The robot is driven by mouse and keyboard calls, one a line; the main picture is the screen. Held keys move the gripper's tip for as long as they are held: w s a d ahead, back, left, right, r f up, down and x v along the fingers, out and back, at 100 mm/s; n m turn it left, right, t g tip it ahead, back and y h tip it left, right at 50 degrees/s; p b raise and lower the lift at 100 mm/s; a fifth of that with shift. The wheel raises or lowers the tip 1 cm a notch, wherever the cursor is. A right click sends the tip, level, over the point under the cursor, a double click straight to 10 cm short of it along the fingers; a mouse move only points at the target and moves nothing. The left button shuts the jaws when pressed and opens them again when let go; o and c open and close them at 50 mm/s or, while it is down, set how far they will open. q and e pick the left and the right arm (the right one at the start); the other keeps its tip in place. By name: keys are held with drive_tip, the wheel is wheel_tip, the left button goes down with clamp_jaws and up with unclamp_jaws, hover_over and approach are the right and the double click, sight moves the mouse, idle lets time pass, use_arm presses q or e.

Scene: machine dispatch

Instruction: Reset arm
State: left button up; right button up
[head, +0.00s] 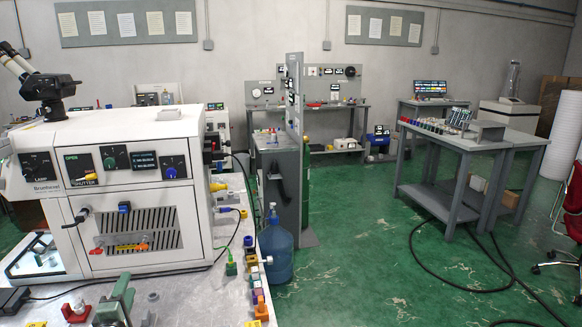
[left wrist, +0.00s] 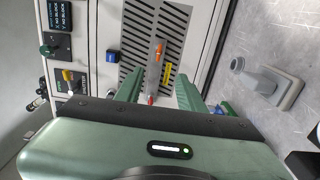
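My left gripper (head: 118,298) is low in the head view, in front of the white machine (head: 135,145) on the bench. In the left wrist view its two green fingers (left wrist: 160,88) stand apart with nothing held between them. The machine's slotted vent panel (left wrist: 172,20) shows beyond the fingers. An orange part (left wrist: 158,50) and a red-tipped part (left wrist: 151,99) on the panel appear in the gap. Contact with the machine cannot be seen. My right gripper is in neither view.
A grey fitting (left wrist: 268,84) lies on the metal bench top. Small coloured connectors (head: 258,285) line the bench's right edge. A blue water bottle (head: 275,245) stands beside it. Green floor (head: 350,240) is open towards a grey table (head: 465,143); black cables (head: 440,280) cross it.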

use_arm(q)
drive_tip(key=s+d+f+m+g+h, duration=0.3)
drive_tip(key=s+d+f+m, duration=0.3)
drive_tip(key=s+d+m, duration=0.15)
drive_tip(key=s+d+f+m+g+h, duration=0.3)
drive_tip(key=s+d+f+m, duration=0.25)
drive_tip(key=s+d, duration=0.3)
drive_tip(key=s+d+f+m+g+y, duration=0.1)
drive_tip(key=s+d+m+g, duration=0.3)
drive_tip(key=s, duration=0.9)
drive_tip(key=s+d+f+m+g, duration=0.15)
drive_tip(key=s+m+g, duration=0.35)
drive_tip(key=s, duration=0.8)
wheel_tip(320, 180, down, 26)
drive_tip(key=s+m, duration=0.1)
drive_tip(key=s, duration=0.1)
drive_tip(key=s+a+f+g, duration=0.1)
drive_tip(key=s+a+f, duration=0.1)
drive_tip(key=s+f, duration=1.3)
drive_tip(key=shift+s+f+y, duration=0.3)
drive_tip(key=shift+s, duration=0.5)
drive_tip(key=shift+a, duration=0.1)
